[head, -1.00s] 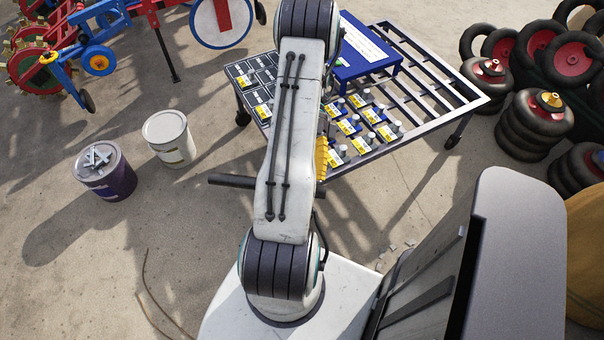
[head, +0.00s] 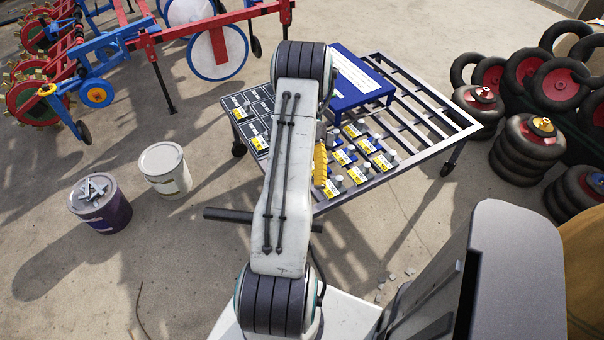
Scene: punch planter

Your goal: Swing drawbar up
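A wheeled cart (head: 418,188) with a dark slatted frame stands in the middle, beyond my arm. A dark horizontal bar (head: 238,214), which looks like the drawbar's handle, sticks out left of my arm, in front of the cart. My arm hides its middle, and a short end shows on the right. I cannot see how it joins the cart. My gripper is not visible; my arm link covers that area. A ridged yellow piece (head: 320,164) shows at the link's right side; I cannot tell what it belongs to.
The cart carries a blue stand (head: 357,75) and several yellow-labelled parts. A white bucket (head: 164,168) and a purple bucket (head: 99,203) stand left. A red and blue implement (head: 95,75) is at upper left, stacked tyres (head: 520,150) at right. Bare ground lies lower left.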

